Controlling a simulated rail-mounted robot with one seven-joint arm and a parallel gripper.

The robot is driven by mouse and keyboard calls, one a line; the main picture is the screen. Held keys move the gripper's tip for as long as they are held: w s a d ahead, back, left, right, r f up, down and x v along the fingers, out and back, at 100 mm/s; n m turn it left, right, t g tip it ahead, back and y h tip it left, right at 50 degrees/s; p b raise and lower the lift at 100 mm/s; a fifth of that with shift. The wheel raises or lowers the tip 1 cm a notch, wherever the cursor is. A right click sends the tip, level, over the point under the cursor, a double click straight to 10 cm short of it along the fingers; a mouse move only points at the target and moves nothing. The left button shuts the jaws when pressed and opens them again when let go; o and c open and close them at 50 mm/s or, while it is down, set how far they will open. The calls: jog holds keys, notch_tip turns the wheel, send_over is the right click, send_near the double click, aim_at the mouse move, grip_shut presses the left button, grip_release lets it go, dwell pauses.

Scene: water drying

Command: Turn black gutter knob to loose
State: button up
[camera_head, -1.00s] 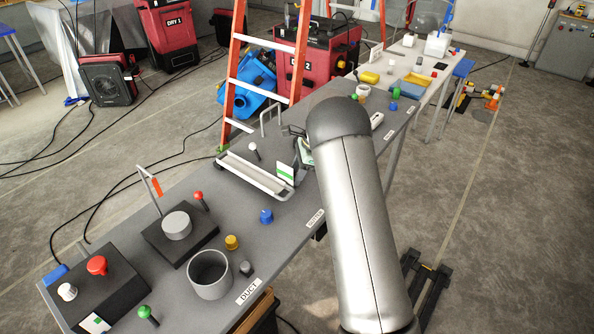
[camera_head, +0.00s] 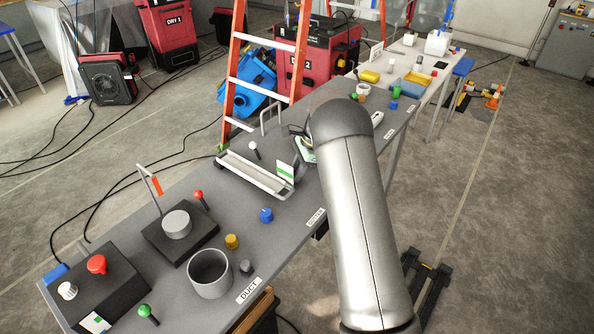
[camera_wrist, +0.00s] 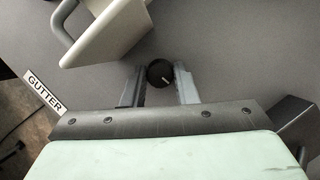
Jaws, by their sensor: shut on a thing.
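The black gutter knob (camera_wrist: 159,72) is round, with a small pale mark on its lower right. It stands on the grey bench by the label reading GUTTER (camera_wrist: 44,90). My gripper (camera_wrist: 161,76) is shut on the knob, with one finger on either side in the wrist view. The pale green part of my wrist fills the lower part of that view. In the head view the knob is hidden behind my arm. The white gutter trough (camera_head: 252,173) lies on the bench left of my arm, and its pale end (camera_wrist: 112,32) is close to the knob.
A blue knob (camera_head: 266,215), a yellow knob (camera_head: 232,241) and a grey cup (camera_head: 210,273) stand nearer on the bench. A white-tipped lever (camera_head: 254,150) rises by the trough. An orange ladder (camera_head: 240,70) stands behind. Bare bench lies around the blue knob.

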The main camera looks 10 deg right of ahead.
jog(key=n+g, duration=0.1)
jog(key=n, duration=0.2)
jog(key=shift+w+n, duration=0.15)
jog(key=shift+n, duration=0.15)
jog(key=n, duration=0.2)
jog(key=n+g+h, duration=0.1)
jog(key=n, duration=0.1)
jog(key=shift+w+a+n+g, duration=0.1)
jog(key=shift+n+g, duration=0.2)
jog(key=n, duration=0.2)
jog(key=n+g+h, duration=0.1)
jog(key=n, duration=0.1)
jog(key=shift+a+r+h, duration=0.1)
jog(key=shift+h, duration=0.2)
jog(key=shift+a+n+h, duration=0.1)
jog(key=shift+n+h, duration=0.6)
jog(key=shift+n, duration=1.3)
jog(key=o, duration=1)
jog(key=shift+p, duration=0.3)
